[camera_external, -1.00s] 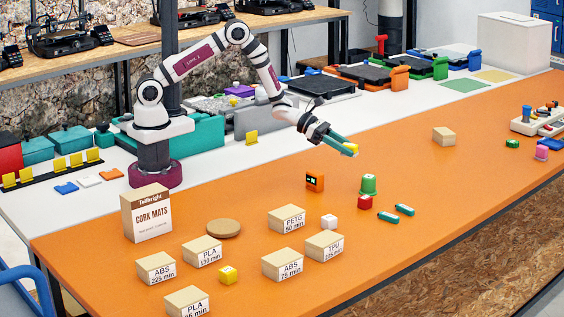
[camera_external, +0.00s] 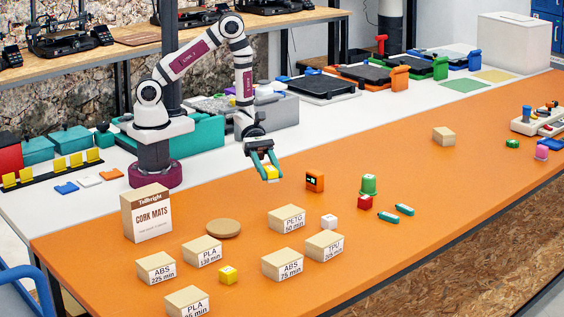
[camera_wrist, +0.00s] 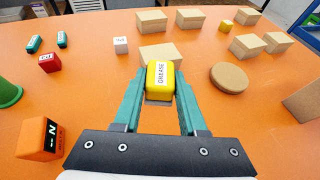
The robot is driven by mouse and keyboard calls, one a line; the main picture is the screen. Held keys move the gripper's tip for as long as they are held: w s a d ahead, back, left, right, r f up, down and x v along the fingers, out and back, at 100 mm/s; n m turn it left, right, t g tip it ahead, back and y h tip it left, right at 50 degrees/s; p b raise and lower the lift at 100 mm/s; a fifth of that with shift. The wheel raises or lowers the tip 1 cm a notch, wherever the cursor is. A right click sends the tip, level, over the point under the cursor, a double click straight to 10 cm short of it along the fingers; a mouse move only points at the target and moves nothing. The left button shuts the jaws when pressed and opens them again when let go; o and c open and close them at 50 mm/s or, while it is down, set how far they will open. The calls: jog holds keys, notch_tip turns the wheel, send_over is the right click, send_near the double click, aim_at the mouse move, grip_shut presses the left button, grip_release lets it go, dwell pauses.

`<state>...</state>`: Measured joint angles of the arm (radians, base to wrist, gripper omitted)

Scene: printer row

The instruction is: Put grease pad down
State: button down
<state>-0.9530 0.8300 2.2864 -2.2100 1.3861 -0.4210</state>
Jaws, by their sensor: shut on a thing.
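The grease pad is a small yellow block with a white label reading GREASE. My gripper (camera_external: 266,173) is shut on the grease pad (camera_external: 271,172) and holds it above the orange table, left of the small orange box with a dark display. In the wrist view the grease pad (camera_wrist: 160,77) sits between the teal fingers of my gripper (camera_wrist: 160,98), label facing the camera. The gripper points downward.
A round cork mat (camera_external: 223,228) lies below the gripper on the orange table (camera_external: 330,270). Several labelled cardboard boxes stand in front, including PETG (camera_external: 287,218). The orange display box (camera_external: 315,181) is close on the right. Bare table lies between the cork mat and display box.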

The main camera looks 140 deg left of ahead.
aim_at(266, 207)
jog(key=f, duration=0.5)
jog(key=d+f, duration=0.1)
jog(key=f, duration=0.2)
jog(key=shift+s, duration=0.2)
jog(key=shift+c, duration=2.3)
grip_release()
